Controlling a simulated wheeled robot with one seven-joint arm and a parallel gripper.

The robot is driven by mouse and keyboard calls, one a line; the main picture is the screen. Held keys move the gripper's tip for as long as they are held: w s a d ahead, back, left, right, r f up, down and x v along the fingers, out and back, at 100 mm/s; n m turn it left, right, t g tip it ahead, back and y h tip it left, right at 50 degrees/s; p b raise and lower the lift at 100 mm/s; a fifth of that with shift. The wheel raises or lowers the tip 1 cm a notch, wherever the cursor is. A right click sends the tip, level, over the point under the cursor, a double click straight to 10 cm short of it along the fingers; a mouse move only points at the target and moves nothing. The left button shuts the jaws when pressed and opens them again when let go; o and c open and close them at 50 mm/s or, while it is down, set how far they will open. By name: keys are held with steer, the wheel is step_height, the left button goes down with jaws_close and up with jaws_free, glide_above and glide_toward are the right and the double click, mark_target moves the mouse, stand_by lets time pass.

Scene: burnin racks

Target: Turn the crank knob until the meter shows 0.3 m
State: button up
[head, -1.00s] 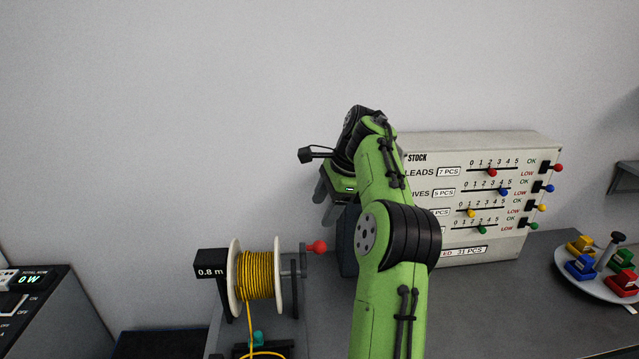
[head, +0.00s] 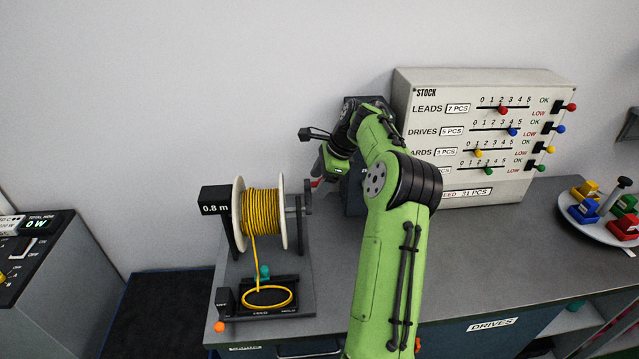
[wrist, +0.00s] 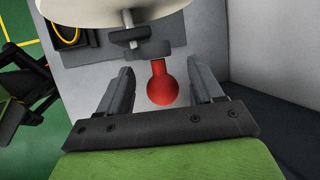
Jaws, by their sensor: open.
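The spool (head: 262,213) of yellow cable stands on its frame at the left end of the bench. Its black meter (head: 215,208) reads 0.8 m. The crank's red knob (head: 316,183) shows as a small bit beside my gripper (head: 322,172). In the wrist view the red knob (wrist: 162,88) lies between the two spread fingers of my gripper (wrist: 162,85), with a gap on each side. The fingers are open and not closed on it. The grey crank arm (wrist: 130,36) is above the knob in that view, by the spool's white flange.
A stock panel (head: 480,87) with sliders and coloured knobs stands behind my arm. A dark box (head: 354,195) stands close behind my gripper. A yellow cable loop (head: 268,305) lies in front of the spool. A round tray (head: 605,233) with coloured blocks is at right.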

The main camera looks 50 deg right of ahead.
steer(key=shift+w+f, duration=0.1)
steer(key=shift+f, duration=0.1)
steer(key=c, duration=1.1)
steer(key=shift+s+a+r+b, duration=0.15)
steer(key=shift+s+a+b, duration=0.4)
steer(key=shift+b, duration=0.1)
steer(key=shift+s+a+r+b, duration=0.15)
steer(key=shift+s+a+b, duration=0.25)
steer(key=shift+s+b, duration=0.2)
steer(key=shift+f, duration=0.1)
steer(key=s+a+b, duration=0.1)
steer(key=s+b, duration=0.1)
steer(key=b, duration=0.1)
steer(key=shift+a+f, duration=0.25)
steer(key=shift+a, duration=0.1)
